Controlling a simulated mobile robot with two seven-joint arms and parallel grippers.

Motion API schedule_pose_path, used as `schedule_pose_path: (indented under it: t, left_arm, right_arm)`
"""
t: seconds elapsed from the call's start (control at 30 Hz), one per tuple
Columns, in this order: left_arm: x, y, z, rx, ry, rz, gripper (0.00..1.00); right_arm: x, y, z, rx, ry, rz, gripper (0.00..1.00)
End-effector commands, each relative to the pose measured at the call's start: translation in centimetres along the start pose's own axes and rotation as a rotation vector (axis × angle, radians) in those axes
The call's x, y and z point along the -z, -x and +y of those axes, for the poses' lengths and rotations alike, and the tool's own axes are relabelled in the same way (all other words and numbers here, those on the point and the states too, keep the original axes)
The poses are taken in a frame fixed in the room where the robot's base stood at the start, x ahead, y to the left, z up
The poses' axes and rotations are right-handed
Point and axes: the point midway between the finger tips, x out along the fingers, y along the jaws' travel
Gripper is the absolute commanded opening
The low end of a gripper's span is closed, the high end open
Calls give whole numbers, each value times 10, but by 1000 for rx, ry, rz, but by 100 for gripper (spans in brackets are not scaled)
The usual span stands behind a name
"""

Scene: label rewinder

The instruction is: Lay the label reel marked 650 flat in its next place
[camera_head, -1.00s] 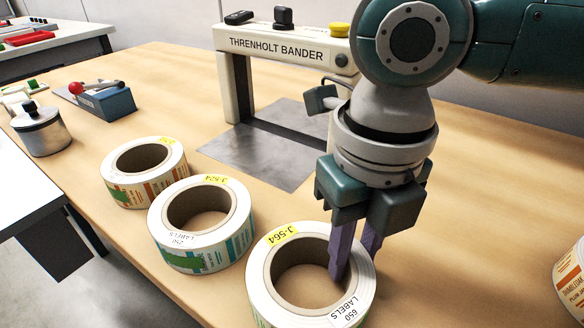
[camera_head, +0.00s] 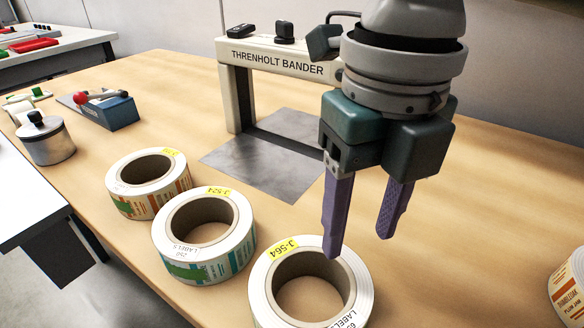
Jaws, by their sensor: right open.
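The label reel marked 650 (camera_head: 262,292) lies flat on the wooden table at the bottom centre, with a yellow J-564 tag on its top; its 650 print is partly cut off by the frame's lower edge. My right gripper (camera_head: 362,240) is open and empty above the reel's far right side. Its two purple fingers point down and are apart, and one overlaps the reel's rim in the picture. The reel marked 250 (camera_head: 240,232) lies flat just to the left, and another reel (camera_head: 124,188) lies beyond it. My left gripper is not in view.
The Threnholt Bander (camera_head: 275,61) stands at the back with a metal plate (camera_head: 262,165) before it. A metal pot (camera_head: 47,140) and a blue device with a red knob (camera_head: 110,110) are at left. Another reel (camera_head: 570,290) is at the right edge.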

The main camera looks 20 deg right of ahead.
Motion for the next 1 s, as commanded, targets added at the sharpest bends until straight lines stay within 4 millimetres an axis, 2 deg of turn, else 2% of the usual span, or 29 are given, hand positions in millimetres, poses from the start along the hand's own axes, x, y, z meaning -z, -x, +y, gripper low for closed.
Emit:
schedule_pose_path:
  t: [0.03, 0.1, 0.3, 0.83, 0.93, 1.0]
  left_arm:
    - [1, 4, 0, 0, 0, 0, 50]
    - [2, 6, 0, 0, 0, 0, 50]
    - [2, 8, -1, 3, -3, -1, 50]
    - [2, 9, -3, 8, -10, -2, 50]
    - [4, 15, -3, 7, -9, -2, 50]
    - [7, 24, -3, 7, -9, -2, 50]
  right_arm:
    - [-1, 14, 0, 0, 2, -3, 58]
    - [-1, 27, 0, 0, 0, -2, 58]
    - [0, 50, 0, 0, 0, 0, 58]
    - [1, 53, 1, -2, -4, 2, 58]
    - [4, 53, 10, -28, -53, -5, 58]
    - [10, 53, 25, -72, -141, -14, 58]
